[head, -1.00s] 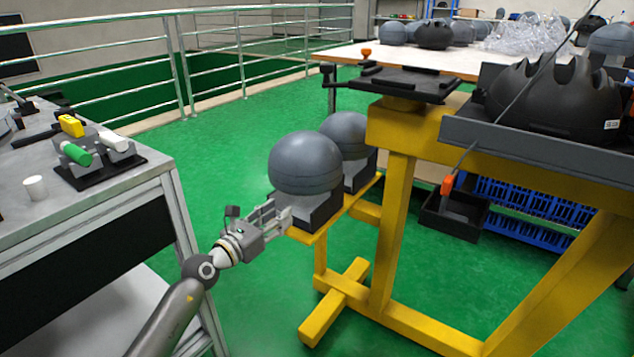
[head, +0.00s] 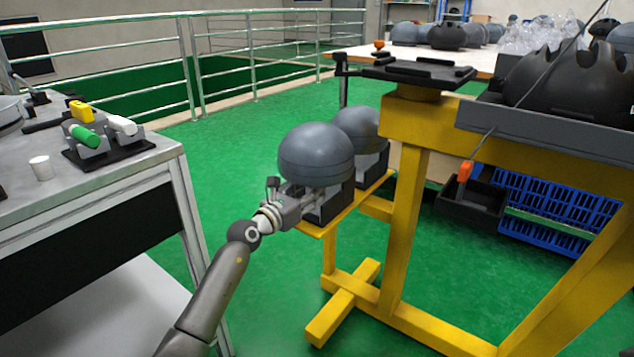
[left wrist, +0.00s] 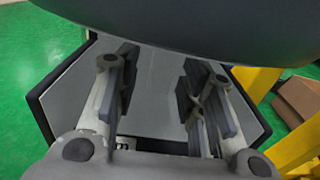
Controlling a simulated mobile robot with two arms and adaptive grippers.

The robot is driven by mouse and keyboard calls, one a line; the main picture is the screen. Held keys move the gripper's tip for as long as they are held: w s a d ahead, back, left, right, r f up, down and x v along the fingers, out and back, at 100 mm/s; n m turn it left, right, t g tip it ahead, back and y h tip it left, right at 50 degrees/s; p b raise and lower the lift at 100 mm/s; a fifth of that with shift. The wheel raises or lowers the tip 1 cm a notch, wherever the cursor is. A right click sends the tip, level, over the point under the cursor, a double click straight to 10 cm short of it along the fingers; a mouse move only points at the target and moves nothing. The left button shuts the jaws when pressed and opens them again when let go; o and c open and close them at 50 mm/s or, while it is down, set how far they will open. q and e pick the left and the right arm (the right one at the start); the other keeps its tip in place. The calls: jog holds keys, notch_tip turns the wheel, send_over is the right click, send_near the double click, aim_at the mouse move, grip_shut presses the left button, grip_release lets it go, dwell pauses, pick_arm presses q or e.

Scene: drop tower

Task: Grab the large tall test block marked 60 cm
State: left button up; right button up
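Two grey domed blocks with dark bases stand on a yellow shelf (head: 318,232); I can read no 60 cm mark on either. The nearer block (head: 316,150) is closest to my left gripper (head: 328,193), which reaches in low under its dome. The farther block (head: 358,126) is partly hidden behind it. In the left wrist view, the dome's underside (left wrist: 190,25) hangs over my left gripper (left wrist: 160,85). Its two fingers are spread above the flat grey base (left wrist: 152,98), with a clear gap between them. My right gripper is not in view.
A yellow frame (head: 400,230) carries the shelf and a dark platform (head: 418,74). Green floor lies open between table and frame.

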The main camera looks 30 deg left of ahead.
pick_arm(q)
jog(key=shift+w, duration=0.5)
jog(key=shift+r, duration=0.1)
jog(key=shift+c, duration=0.2)
grip_shut()
jog(key=shift+r, duration=0.2)
